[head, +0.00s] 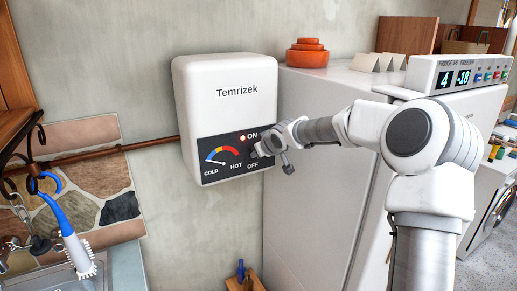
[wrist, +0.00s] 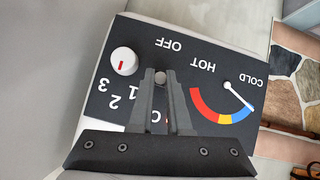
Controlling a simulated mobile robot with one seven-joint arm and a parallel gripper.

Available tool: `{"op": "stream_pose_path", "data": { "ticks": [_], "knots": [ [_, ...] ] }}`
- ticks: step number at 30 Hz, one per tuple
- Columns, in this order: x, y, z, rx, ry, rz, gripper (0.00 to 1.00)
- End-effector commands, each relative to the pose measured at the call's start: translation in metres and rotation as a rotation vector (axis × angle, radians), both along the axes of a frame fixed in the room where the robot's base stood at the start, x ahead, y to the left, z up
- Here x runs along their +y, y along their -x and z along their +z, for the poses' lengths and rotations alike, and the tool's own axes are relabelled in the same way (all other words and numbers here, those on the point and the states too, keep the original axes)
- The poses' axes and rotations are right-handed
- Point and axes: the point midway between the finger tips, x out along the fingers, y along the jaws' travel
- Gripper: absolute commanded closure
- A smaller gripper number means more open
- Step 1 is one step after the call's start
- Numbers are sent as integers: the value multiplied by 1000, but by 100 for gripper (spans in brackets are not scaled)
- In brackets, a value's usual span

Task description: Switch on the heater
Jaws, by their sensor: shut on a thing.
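The heater (head: 222,105) is a white wall box marked "Temrizek" in the head view. Its dark lower panel (head: 209,155) carries ON, OFF, HOT and COLD labels and a coloured gauge. My gripper (head: 260,151) is at the panel's right side, between the ON and OFF labels. In the wrist view, where the panel (wrist: 265,68) appears turned over, my gripper (wrist: 160,84) is shut on a small grey switch (wrist: 160,77). The fingers hide most of the switch and the ON label, so I cannot tell its setting. The gauge needle (wrist: 238,95) points toward COLD.
A white knob (wrist: 124,62) with a red mark and numbers is close beside the fingers. A tall white fridge (head: 315,140) stands right of the heater. A pipe (head: 150,144) runs along the wall to the heater's left. A blue brush (head: 70,235) hangs at far left.

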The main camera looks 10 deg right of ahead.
Motion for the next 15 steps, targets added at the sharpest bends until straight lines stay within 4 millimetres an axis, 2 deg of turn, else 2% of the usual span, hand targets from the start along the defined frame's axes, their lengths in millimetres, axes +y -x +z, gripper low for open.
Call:
{"op": "stream_pose_path", "data": {
  "ticks": [15],
  "knots": [
    [3, -6, 12, 260, 84, 2, 100]
  ]
}}
